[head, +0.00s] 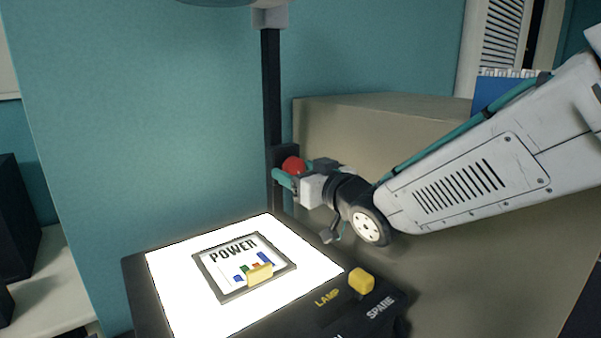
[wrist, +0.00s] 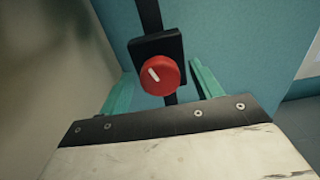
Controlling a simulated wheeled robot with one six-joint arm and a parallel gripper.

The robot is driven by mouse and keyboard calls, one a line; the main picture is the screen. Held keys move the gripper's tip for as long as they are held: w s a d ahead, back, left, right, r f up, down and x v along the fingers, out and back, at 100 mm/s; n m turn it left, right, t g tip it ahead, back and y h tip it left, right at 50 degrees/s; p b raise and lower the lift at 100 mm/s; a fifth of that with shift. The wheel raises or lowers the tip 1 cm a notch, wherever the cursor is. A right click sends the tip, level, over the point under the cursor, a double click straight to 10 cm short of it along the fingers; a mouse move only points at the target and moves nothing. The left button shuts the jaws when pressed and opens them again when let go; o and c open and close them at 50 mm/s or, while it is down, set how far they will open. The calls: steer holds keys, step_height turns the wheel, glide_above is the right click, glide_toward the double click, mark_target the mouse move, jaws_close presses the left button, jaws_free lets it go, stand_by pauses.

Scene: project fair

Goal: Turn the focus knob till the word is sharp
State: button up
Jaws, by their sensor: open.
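The red focus knob (head: 293,165) sits on a black block on the upright black post (head: 271,90) of an overhead projector. In the wrist view the knob (wrist: 160,75) shows a white pointer mark tilted toward the upper left. My gripper (head: 285,176) is at the knob. Its two teal fingers (wrist: 160,88) are open, one on each side of the knob, with gaps visible. The lit projector stage (head: 175,285) holds a framed slide (head: 222,285) with the word POWER (head: 233,250) and small coloured bars. The projected word is not in view.
A yellow lamp switch (head: 361,281) is on the projector's front, beside the labels LAMP and SPARE. A yellow tab (head: 259,274) stands on the slide. A large beige box (head: 400,112) stands behind my arm. The projector head (head: 269,15) is above.

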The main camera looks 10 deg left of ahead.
steer(key=shift+c, duration=0.4)
steer(key=c, duration=0.9)
steer(key=shift+n, duration=2.8)
steer(key=o, duration=1)
steer(key=shift+d, duration=0.1)
steer(key=v, duration=0.7)
steer(key=shift+s+d, duration=0.25)
steer(key=shift+d, duration=0.05)
